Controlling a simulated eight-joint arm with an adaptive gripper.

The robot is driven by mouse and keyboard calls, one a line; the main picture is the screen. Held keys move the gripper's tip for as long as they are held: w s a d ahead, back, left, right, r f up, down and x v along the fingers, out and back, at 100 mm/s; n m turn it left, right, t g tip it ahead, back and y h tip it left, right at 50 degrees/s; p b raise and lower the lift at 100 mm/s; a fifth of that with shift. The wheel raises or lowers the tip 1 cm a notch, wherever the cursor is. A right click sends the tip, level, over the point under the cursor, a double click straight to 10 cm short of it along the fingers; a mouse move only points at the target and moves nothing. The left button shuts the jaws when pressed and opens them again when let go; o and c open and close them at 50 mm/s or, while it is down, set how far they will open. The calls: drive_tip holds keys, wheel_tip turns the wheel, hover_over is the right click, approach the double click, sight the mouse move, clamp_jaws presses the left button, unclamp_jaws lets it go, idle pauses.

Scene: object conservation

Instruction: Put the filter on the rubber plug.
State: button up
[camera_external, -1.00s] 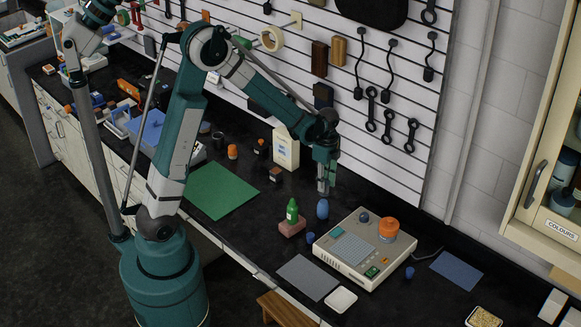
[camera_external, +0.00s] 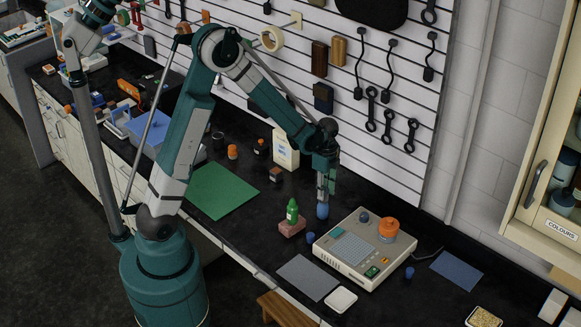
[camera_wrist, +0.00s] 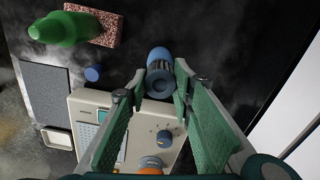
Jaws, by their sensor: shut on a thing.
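A blue rounded piece with a dark ribbed end, which looks like the filter (camera_external: 323,211), stands on the black bench left of the beige device. In the wrist view the filter (camera_wrist: 159,58) sits between the fingertips. My gripper (camera_external: 325,193) points down over it and is shut on it; it also shows in the wrist view (camera_wrist: 161,82). A small blue plug (camera_external: 310,238), likely the rubber plug, stands by the device's left corner, apart from the gripper; it also shows in the wrist view (camera_wrist: 93,73). A similar blue plug (camera_external: 409,272) stands right of the device.
A grey sheet (camera_external: 306,278) and white dish (camera_external: 341,299) lie in front.

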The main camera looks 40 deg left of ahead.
drive_tip(key=o, duration=0.9)
drive_tip(key=shift+r, duration=6.1)
drive_tip(key=s+a+r+n+t, duration=0.3)
drive_tip(key=s+a+r+n, duration=0.4)
drive_tip(key=s+r, duration=0.55)
drive_tip(key=s+a+n+t, duration=0.1)
drive_tip(key=s+a+n, duration=0.1)
drive_tip(key=s, duration=0.3)
drive_tip(key=s+a+r+n+t, duration=0.1)
drive_tip(key=s+n, duration=0.3)
drive_tip(key=s, duration=0.1)
drive_tip(key=s+a+n+t, duration=0.2)
drive_tip(key=s, duration=0.3)
drive_tip(key=shift+s+a+r+n, duration=0.1)
drive_tip(key=shift+a+r+n, duration=0.2)
drive_tip(key=shift+r+n, duration=0.1)
